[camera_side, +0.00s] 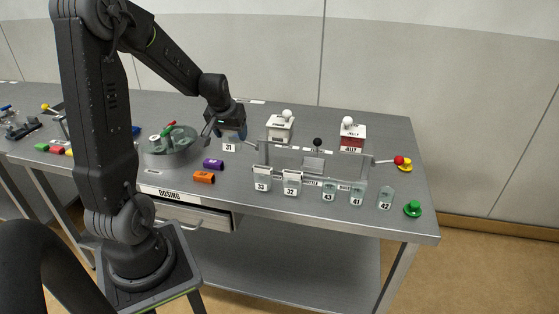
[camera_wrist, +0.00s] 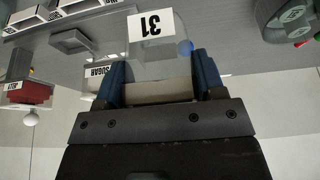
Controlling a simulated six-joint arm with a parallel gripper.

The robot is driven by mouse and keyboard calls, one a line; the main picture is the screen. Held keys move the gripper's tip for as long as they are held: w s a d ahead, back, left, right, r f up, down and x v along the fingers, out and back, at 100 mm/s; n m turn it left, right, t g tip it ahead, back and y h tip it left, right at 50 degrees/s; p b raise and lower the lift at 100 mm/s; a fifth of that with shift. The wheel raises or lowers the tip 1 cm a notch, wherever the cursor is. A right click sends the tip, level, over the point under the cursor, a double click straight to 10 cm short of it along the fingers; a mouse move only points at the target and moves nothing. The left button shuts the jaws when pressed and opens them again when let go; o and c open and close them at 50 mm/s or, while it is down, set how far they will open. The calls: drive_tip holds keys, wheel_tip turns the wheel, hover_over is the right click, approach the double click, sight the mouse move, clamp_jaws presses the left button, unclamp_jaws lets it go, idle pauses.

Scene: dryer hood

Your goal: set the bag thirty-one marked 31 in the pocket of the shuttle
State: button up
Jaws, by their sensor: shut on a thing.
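My gripper (camera_wrist: 160,82) is shut on bag thirty-one, a clear bag (camera_wrist: 160,58) with a white 31 label, upside down in the wrist view. In the side view my gripper (camera_side: 230,132) holds the bag above the bench, left of the clear hood; its label (camera_side: 229,147) faces the camera. The grey square piece with a recess inside the hood looks like the shuttle (camera_side: 313,166); it also shows in the wrist view (camera_wrist: 73,41), apart from the bag. Its recess looks empty.
A white box (camera_side: 280,132) and a red JELLY box (camera_side: 352,140) stand behind.

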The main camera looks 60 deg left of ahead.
wheel_tip(320, 180, up, 11)
drive_tip(key=shift+f, duration=0.1)
drive_tip(key=w+d, duration=0.1)
drive_tip(key=w, duration=1.1)
hover_over(314, 159)
drive_tip(key=s+d, duration=0.1)
drive_tip(key=shift+s+d+f, duration=0.1)
drive_tip(key=shift+f, duration=5.3)
drive_tip(key=shift+s+d+f, duration=0.1)
drive_tip(key=shift+f, duration=5.25)
drive_tip(key=o, duration=0.9)
drive_tip(key=shift+f, duration=0.1)
